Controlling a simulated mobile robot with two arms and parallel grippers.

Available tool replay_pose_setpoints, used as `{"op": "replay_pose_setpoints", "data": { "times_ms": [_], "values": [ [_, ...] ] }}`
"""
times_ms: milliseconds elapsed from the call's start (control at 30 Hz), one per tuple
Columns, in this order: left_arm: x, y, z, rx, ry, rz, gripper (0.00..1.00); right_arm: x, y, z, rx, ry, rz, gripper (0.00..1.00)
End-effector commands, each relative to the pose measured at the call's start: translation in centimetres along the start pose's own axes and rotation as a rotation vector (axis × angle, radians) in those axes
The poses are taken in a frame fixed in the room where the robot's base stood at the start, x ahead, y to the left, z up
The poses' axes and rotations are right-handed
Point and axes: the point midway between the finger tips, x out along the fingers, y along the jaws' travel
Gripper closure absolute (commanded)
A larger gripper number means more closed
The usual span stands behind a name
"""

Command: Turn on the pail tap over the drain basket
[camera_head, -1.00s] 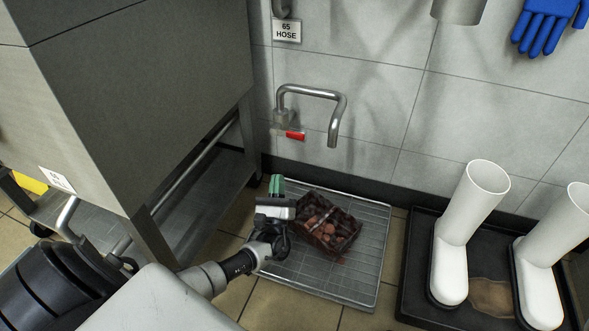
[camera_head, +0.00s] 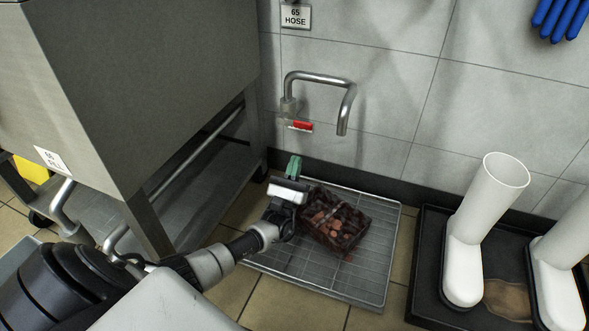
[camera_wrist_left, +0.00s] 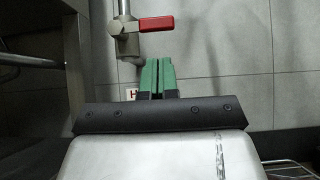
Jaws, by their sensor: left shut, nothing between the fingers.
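The pail tap (camera_head: 325,82) is a bent metal spout on the tiled wall with a red lever handle (camera_head: 301,126) at its base. The red handle also shows in the left wrist view (camera_wrist_left: 157,24), just beyond my fingertips. The drain basket (camera_head: 335,217), dark and holding reddish-brown lumps, sits on a metal floor grate (camera_head: 375,245) below the spout. My left gripper (camera_head: 293,166), with green fingers, is shut and empty. In the head view it appears below the red handle and beside the basket; the wrist view shows a gap to the handle. My right gripper is not in view.
A large steel cabinet (camera_head: 150,90) on legs stands to the left, close to my left arm. White boots (camera_head: 464,262) stand in a black tray (camera_head: 433,225) on the right.

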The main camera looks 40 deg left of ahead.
Motion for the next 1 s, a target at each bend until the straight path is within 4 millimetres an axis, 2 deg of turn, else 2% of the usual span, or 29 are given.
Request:
{"op": "replay_pose_setpoints", "data": {
  "times_ms": [33,200,400,1000],
  "values": [
    [0.9,0.0,-0.2,-0.001,-0.005,0.001,1.00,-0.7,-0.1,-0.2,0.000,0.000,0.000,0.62],
    [3.9,0.0,-0.2,-0.001,-0.005,0.002,1.00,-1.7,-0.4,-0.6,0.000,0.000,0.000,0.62],
    [6.0,0.0,-0.1,-0.001,0.000,0.001,1.00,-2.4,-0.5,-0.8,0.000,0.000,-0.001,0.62],
    [6.8,-0.1,0.1,-0.014,0.001,0.014,1.00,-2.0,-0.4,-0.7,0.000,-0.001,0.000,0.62]
  ]
}}
